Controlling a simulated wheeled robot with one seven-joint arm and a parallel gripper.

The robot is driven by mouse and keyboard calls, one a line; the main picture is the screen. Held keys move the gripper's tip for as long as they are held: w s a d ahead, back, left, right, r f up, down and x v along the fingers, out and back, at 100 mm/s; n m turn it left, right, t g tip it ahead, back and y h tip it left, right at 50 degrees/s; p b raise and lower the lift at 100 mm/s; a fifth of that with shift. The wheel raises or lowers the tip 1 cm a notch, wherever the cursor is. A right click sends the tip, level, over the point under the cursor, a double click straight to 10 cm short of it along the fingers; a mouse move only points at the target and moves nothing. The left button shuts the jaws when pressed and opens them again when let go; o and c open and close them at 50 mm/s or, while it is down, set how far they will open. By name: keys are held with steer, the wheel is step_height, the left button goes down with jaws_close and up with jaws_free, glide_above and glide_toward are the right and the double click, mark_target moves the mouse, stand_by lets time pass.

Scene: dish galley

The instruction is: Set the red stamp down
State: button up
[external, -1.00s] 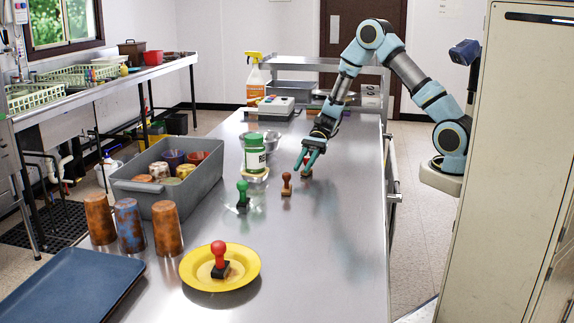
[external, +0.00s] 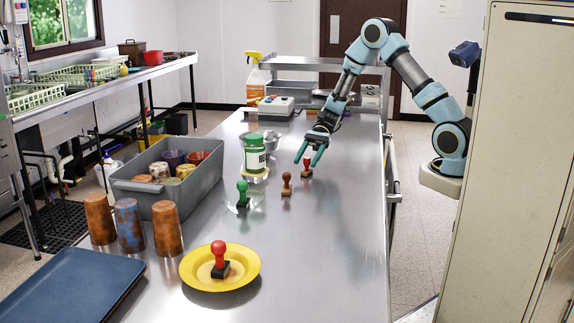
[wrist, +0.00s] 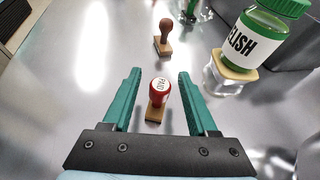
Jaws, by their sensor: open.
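A red stamp (external: 306,165) with a pale wooden base stands upright on the steel counter (external: 330,230). In the wrist view its red-rimmed top, marked PAID, (wrist: 159,86) lies between my fingers, with a gap on each side. My gripper (external: 309,154) is open, pointing down over this stamp and holding nothing. In the wrist view both teal fingers of my gripper (wrist: 160,74) are spread wide. A second red stamp (external: 219,255), with a black base, stands on a yellow plate (external: 250,280) near the counter's front.
A brown stamp (external: 286,185) and a green stamp (external: 243,195) stand left of my gripper. A green-lidded jar (external: 255,153) stands behind them. A grey bin (external: 172,205) holds several cups. Three rusty-looking cups (external: 129,226) stand in front of it. The counter's right side is clear.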

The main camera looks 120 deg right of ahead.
steer(key=b+v, duration=0.1)
steer(key=v, duration=0.8)
steer(key=shift+b, duration=0.3)
steer(key=w+a+r+n+g+h+p, duration=0.2)
steer(key=a+r+n+g+p, duration=0.1)
steer(key=a+n, duration=0.6)
steer(key=w+a+r+n+g+h+p, duration=0.2)
steer(key=a+n+p, duration=0.4)
steer(key=a, duration=0.9)
steer(key=w+a+r+n+g+h+p, duration=0.3)
steer(key=a+r+n+g+p, duration=0.1)
steer(key=a+n, duration=0.8)
steer(key=shift+w+r+n+g+p, duration=0.35)
steer(key=shift+r+n+g+p, duration=0.05)
steer(key=shift+r+n+p, duration=0.2)
